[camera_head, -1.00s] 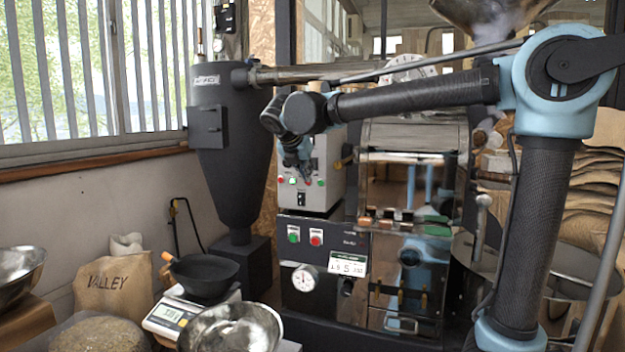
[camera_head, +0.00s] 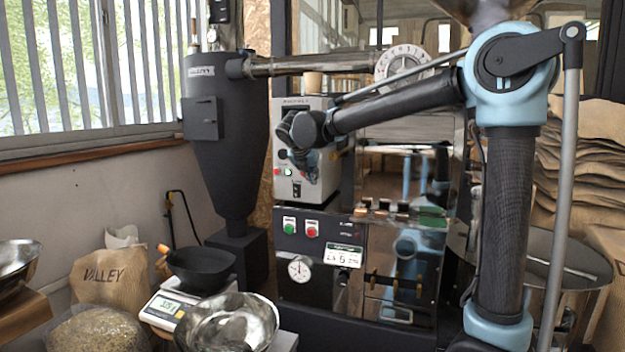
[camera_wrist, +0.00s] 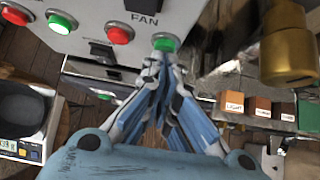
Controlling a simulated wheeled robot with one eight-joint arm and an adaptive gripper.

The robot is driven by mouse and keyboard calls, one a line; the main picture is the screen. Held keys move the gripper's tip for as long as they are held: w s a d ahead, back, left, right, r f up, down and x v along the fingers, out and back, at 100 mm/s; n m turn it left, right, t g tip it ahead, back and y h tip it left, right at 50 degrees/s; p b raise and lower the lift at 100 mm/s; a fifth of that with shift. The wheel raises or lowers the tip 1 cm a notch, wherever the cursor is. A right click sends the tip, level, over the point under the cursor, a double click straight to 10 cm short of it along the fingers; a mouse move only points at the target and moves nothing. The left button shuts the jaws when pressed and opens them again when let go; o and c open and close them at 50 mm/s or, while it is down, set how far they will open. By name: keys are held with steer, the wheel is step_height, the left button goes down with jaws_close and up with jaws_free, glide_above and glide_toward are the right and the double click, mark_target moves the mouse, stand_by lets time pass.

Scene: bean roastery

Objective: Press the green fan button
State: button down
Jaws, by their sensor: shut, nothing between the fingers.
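The green fan button (camera_wrist: 164,43) sits on the light control box, to the right of a red button (camera_wrist: 119,33) and below the FAN label (camera_wrist: 143,19), in the wrist view. My gripper (camera_wrist: 158,64) is shut and empty. Its fingertips are just below the green fan button in the wrist view, very close to it; I cannot tell whether they touch.
A second green button (camera_wrist: 60,22) and red button (camera_wrist: 15,15) are on the same box at left. A brass part (camera_wrist: 287,45) is close at right. Below are a lower panel's green button (camera_head: 290,225) and red button (camera_head: 312,229), and a scale (camera_head: 165,309).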

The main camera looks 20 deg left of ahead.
steer(key=shift+w, duration=0.1)
steer(key=shift+w+r, duration=0.1)
steer(key=shift+w, duration=0.6)
steer(key=shift+w+d, duration=0.1)
steer(key=shift+s, duration=0.35)
steer(key=s+f+v, duration=0.1)
steer(key=v, duration=1.1)
steer(key=shift+s+a+f, duration=0.25)
steer(key=shift+s, duration=0.3)
